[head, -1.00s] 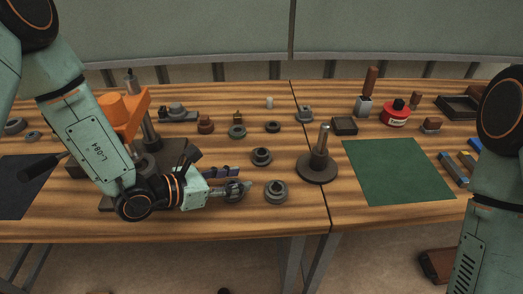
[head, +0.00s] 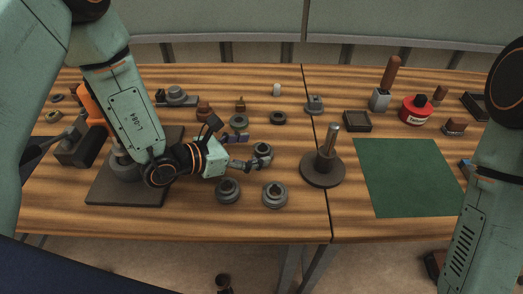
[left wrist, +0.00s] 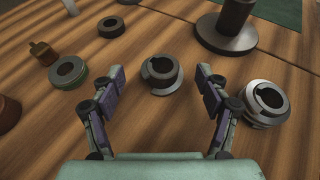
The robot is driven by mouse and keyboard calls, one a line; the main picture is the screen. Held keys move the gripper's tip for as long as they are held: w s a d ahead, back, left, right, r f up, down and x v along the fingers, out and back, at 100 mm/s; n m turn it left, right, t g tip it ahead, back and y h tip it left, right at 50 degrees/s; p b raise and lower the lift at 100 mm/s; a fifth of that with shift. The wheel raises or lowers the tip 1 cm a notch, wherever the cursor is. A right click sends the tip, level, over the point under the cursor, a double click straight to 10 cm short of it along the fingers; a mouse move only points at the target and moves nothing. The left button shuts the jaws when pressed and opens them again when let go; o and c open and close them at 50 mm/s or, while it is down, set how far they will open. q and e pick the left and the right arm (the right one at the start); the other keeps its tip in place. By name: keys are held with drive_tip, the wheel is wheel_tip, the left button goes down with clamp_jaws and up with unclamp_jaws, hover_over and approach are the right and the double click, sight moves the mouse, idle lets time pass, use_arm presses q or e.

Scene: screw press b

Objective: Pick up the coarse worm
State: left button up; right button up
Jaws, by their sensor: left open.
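My left gripper (head: 259,162) is open and empty, low over the table. In the left wrist view its two fingers (left wrist: 161,75) stand apart on either side of a short grey collar (left wrist: 161,73), which lies ahead of them. That collar is partly behind the fingers in the head view (head: 262,149). A grey ring with a ridged side (left wrist: 265,103) lies right of the fingers; it also shows in the head view (head: 274,195). Another grey collar (head: 228,190) lies nearer the front edge. I cannot tell for certain which is the coarse worm. My right gripper is out of view.
A disc with an upright post (head: 322,168) stands right of the collars. A green-edged ring (left wrist: 68,72) and a small brush (left wrist: 42,52) lie to the left in the wrist view. A green mat (head: 408,178) and red can (head: 416,110) are at right.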

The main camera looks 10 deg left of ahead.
sight(263, 150)
use_arm(q)
drive_tip(key=x, duration=0.4)
drive_tip(key=shift+s+d+f, duration=0.1)
drive_tip(key=shift+s, duration=0.1)
drive_tip(key=shift+s+a, duration=0.2)
drive_tip(key=shift+a, duration=0.05)
drive_tip(key=shift+w+d, duration=0.25)
drive_tip(key=c, duration=0.3)
drive_tip(key=shift+s+a, duration=0.2)
drive_tip(key=c, duration=0.6)
drive_tip(key=shift+w+d, duration=0.15)
drive_tip(key=c, duration=0.5)
drive_tip(key=shift+c, duration=0.8)
